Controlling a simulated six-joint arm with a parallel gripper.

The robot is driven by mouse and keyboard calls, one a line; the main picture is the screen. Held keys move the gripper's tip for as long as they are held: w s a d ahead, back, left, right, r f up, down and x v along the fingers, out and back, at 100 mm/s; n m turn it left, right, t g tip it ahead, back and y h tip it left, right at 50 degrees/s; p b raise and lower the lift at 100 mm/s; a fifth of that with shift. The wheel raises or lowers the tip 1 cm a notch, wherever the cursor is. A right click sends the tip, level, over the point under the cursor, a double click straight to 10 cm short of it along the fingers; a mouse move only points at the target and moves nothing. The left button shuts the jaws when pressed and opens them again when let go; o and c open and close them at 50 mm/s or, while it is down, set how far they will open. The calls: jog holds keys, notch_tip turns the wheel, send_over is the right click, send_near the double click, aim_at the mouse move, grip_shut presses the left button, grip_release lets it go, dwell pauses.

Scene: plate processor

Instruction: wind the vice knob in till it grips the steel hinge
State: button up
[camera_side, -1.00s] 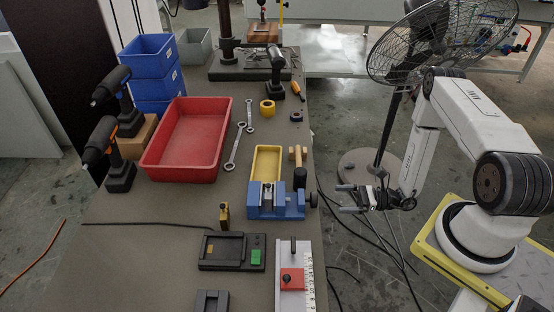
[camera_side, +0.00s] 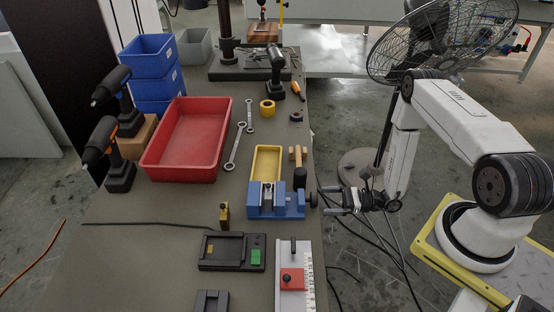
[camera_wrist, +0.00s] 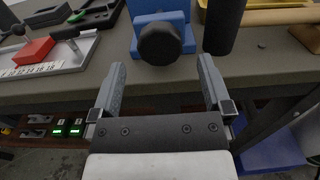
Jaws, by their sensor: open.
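The blue vice (camera_side: 276,207) stands at the right edge of the bench in the side view. A small silver-grey piece, apparently the steel hinge (camera_side: 267,192), stands at its jaws; whether the jaws touch it is too small to tell. The vice's black knob (camera_side: 313,200) points right, off the bench edge. In the wrist view the knob (camera_wrist: 160,43) is centred just beyond my fingertips. My gripper (camera_side: 324,201) is open and empty, level with the knob and close to it. Its two fingers also show in the wrist view (camera_wrist: 162,66), to either side below the knob.
A black-gripped tool with a wooden part (camera_side: 299,176) stands close behind the knob; its black cylinder (camera_wrist: 223,25) rises near the right finger in the wrist view. A yellow tray (camera_side: 266,160) lies behind the vice. A ruler plate with a red block (camera_side: 291,279) is in front.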

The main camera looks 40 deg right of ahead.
aim_at(311, 200)
jog(key=shift+x, duration=1.8)
jog(key=c, duration=1.2)
jog(key=shift+m, duration=0.3)
jog(key=shift+m, duration=2.8)
